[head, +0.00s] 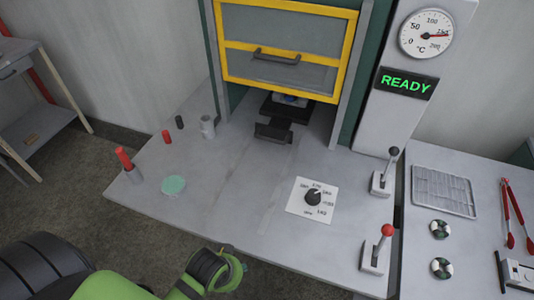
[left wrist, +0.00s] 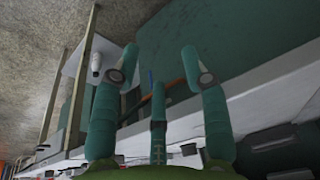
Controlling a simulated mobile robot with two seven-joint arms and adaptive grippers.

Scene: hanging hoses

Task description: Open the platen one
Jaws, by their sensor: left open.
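The press has a yellow-framed guard door (head: 288,60) with a dark bar handle (head: 275,56), and the guard is lowered. Below it a dark platen part with a black front handle (head: 273,132) shows in the opening; the rest of the platen is hidden. On the bench stand a black-knobbed lever (head: 385,172) and a red-knobbed lever (head: 377,250), both upright or slightly tilted. My left arm reaches in at the bottom of the head view, short of the bench. In the left wrist view my left gripper (left wrist: 160,75) is open and empty. My right gripper is not in view.
A selector dial (head: 313,197), a READY display (head: 405,84) and a gauge (head: 426,34) belong to the press. A teal disc (head: 173,185), a red-topped post (head: 126,162) and small cylinders stand at left. A wire rack (head: 443,191) and red tongs (head: 514,215) lie at right. The bench middle is clear.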

